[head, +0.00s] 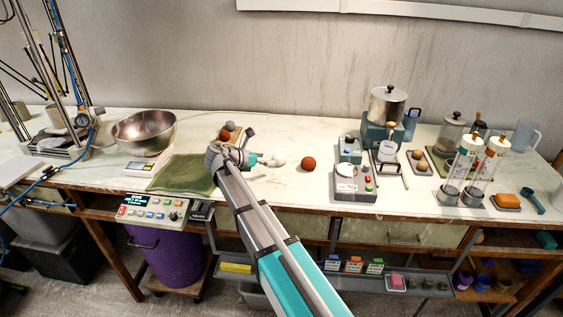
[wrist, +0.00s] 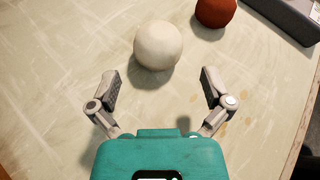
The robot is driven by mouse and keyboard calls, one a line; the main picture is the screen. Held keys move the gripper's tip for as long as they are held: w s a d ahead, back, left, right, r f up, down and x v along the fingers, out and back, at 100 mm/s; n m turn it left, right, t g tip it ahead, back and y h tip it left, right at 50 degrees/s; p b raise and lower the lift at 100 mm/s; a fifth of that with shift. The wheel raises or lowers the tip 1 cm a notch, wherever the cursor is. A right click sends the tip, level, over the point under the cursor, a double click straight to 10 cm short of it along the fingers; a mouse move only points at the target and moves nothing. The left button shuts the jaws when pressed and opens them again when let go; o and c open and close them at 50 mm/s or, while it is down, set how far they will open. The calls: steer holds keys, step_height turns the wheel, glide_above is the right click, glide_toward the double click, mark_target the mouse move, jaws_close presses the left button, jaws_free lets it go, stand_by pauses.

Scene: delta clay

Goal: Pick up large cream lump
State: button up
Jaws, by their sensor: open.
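The large cream lump (wrist: 158,45) is a smooth round ball on the pale worktop. In the wrist view it lies just beyond my fingertips, roughly centred between them and not touching either. In the head view the cream lump (head: 280,161) shows at the end of my arm, left of a red-brown ball. My gripper (wrist: 160,78) is open and empty, with its two grey fingers spread apart. In the head view my gripper (head: 262,161) is small and its fingers are hard to make out.
The red-brown ball (wrist: 215,10) lies close beyond the lump to the right. A grey scale (head: 354,184) stands further right. A green mat (head: 185,174) and a steel bowl (head: 145,132) are to the left. A small board with balls (head: 229,134) is behind my arm.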

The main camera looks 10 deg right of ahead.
mark_target(281, 153)
steer(key=shift+d, duration=0.1)
steer(key=shift+b+x, duration=1.05)
steer(key=shift+x, duration=1.45)
steer(key=c, duration=1.1)
steer(key=shift+o, duration=0.2)
step_height(281, 153, up, 3)
steer(key=p, duration=0.2)
steer(key=shift+f+p, duration=0.2)
steer(key=shift+p, duration=0.2)
steer(key=s+r+p, duration=1)
steer(key=s, duration=0.4)
steer(key=shift+a, duration=0.35)
